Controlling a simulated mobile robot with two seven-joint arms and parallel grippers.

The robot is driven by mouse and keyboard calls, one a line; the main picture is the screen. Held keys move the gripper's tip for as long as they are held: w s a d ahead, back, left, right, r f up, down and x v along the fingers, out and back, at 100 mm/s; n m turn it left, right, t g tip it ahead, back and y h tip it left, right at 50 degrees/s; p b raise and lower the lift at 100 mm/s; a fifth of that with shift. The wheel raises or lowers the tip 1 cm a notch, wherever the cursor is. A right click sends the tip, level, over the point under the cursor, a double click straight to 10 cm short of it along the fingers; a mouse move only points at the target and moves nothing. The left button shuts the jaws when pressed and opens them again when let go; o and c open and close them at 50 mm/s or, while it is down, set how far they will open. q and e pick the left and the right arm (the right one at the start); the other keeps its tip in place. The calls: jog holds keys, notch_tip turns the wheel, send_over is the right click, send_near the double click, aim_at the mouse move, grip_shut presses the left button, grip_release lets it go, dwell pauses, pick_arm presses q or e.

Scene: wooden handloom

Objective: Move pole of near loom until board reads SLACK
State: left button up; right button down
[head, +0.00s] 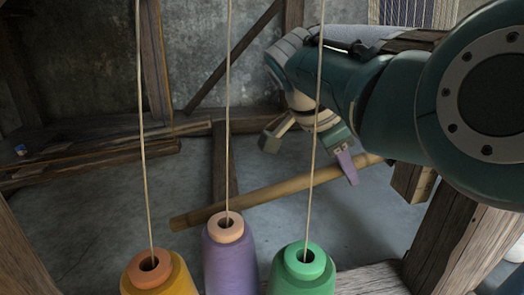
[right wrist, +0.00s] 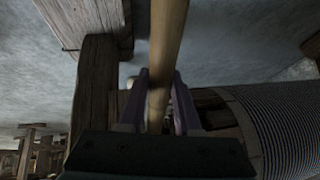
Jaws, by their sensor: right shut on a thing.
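The pole (head: 265,198) is a long, light-brown wooden rod. In the head view it slants from the lower left up to the right, behind the thread cones. My right gripper (head: 348,168) reaches down to its upper right part, with a purple finger at the pole. In the right wrist view the pole (right wrist: 168,45) runs between the two purple fingers of the right gripper (right wrist: 159,100), which is shut on it. The pole's right end is hidden behind my arm in the head view. No board with a reading shows. My left gripper is out of view.
Yellow (head: 160,278), purple (head: 230,258) and green (head: 302,272) thread cones stand in front, each with a thread rising from it. Wooden beams (head: 90,140) lie at the left. A wooden post (right wrist: 95,90) and a ridged roll (right wrist: 285,125) flank the pole in the right wrist view.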

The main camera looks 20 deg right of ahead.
jog(key=shift+r, duration=0.1)
jog(key=c, duration=1)
grip_release()
jog(key=shift+c, duration=0.2)
jog(key=o, duration=0.4)
jog(key=shift+o, duration=0.2)
jog(key=shift+r, duration=0.1)
jog(key=p+v, duration=0.8)
jog(key=v, duration=0.1)
jog(key=shift+a+r, duration=0.25)
jog(key=shift+r, duration=0.1)
jog(key=shift+a, duration=0.1)
